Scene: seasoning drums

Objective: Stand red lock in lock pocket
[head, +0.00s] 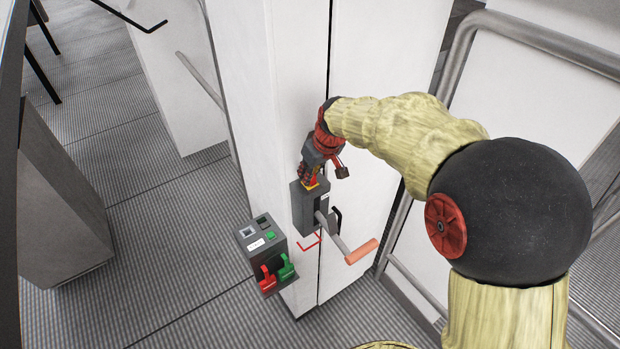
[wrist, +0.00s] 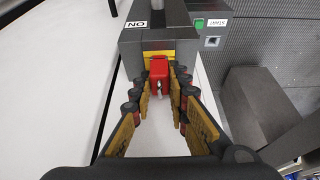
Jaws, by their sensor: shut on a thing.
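The red lock (wrist: 159,70) sits between the fingertips of my gripper (wrist: 160,80) in the wrist view, and the fingers are shut on it. It is right in front of a yellow part (wrist: 158,54) on a dark grey switch box (wrist: 145,38); I cannot tell whether they touch. In the head view my gripper (head: 311,180) points down at the top of the switch box (head: 304,212), and the held lock is hidden there. A smaller grey box (head: 262,241) to the lower left carries a red piece (head: 267,281) and a green piece (head: 286,268) on its front. I cannot make out which part is the lock pocket.
A lever with an orange grip (head: 361,252) sticks out from the switch box to the lower right. White cabinet panels (head: 285,90) stand behind the box. A metal rail (head: 540,38) runs at the right. The ribbed floor (head: 150,260) at the left is open.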

